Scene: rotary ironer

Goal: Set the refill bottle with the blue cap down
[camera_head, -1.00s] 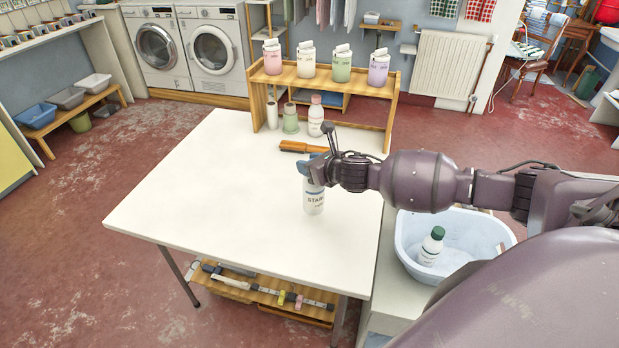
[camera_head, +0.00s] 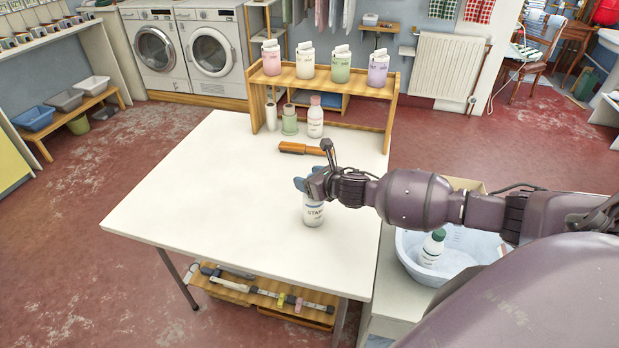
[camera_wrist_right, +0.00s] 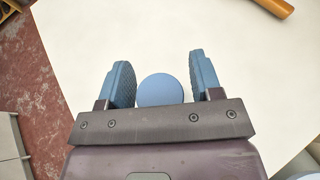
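The refill bottle (camera_head: 313,213) is white with dark label lettering. It is upright over the front right part of the white table (camera_head: 210,200). I cannot tell whether its base touches the tabletop. My right gripper (camera_head: 309,184) is around its upper part, and the fingers hide much of the cap in the head view. In the right wrist view the round blue cap (camera_wrist_right: 160,90) sits between the two blue fingers of my right gripper (camera_wrist_right: 162,85). My left gripper is not in view.
A brown-handled brush (camera_head: 303,148) lies behind the bottle. A pink-capped bottle (camera_head: 315,120) and a green item (camera_head: 289,122) stand by the wooden shelf (camera_head: 330,80). A basin (camera_head: 480,245) with a green-capped bottle (camera_head: 432,246) is at right. The table's left side is clear.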

